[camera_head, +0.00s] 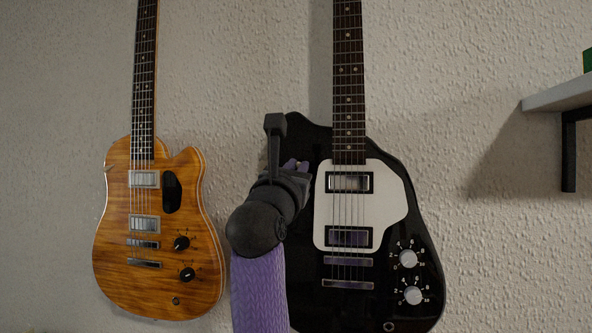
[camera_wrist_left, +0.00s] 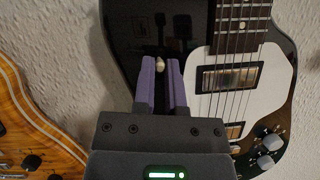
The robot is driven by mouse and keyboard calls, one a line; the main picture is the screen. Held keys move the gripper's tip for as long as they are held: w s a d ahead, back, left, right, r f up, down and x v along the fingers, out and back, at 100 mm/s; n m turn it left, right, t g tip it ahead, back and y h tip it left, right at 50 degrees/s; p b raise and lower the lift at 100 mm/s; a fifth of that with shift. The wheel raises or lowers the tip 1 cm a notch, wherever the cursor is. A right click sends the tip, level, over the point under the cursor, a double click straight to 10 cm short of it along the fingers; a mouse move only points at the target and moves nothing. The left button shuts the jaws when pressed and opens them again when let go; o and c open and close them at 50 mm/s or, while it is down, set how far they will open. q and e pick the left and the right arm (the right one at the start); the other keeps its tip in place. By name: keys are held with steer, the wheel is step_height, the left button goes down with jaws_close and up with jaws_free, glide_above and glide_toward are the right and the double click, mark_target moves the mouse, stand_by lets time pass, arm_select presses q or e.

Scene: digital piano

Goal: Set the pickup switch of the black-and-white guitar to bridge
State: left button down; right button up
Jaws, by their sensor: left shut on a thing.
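The black-and-white guitar (camera_head: 394,205) hangs on the wall at the right in the head view, with a black body and white plate. It also fills the upper right of the left wrist view (camera_wrist_left: 122,52). My left gripper (camera_head: 294,166) is at the left upper part of its body. In the left wrist view, its purple fingers (camera_wrist_left: 160,68) are shut around a small cream tip, which looks like the pickup switch (camera_wrist_left: 160,65). The switch's base and exact tilt are hidden. In the head view my gripper hides the switch. My right gripper is not in view.
An orange wood guitar (camera_head: 150,255) hangs to the left of my arm, close by. A shelf (camera_head: 562,95) with a dark bracket juts out at the right edge. Bare wall surrounds the guitars.

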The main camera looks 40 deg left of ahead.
arm_select(q)
steer(key=t+b, duration=0.1)
steer(key=f+t+b, duration=0.1)
steer(key=b, duration=0.1)
steer(key=t+y+b, duration=0.1)
steer(key=t+b, duration=0.1)
steer(key=shift+w+f+m, duration=0.2)
steer(key=shift+f+m, duration=0.05)
steer(key=shift+m, duration=0.15)
steer(key=shift+a, duration=0.1)
steer(key=c, duration=0.7)
jaws_free()
steer(key=b+v, duration=0.5)
steer(key=v, duration=0.5)
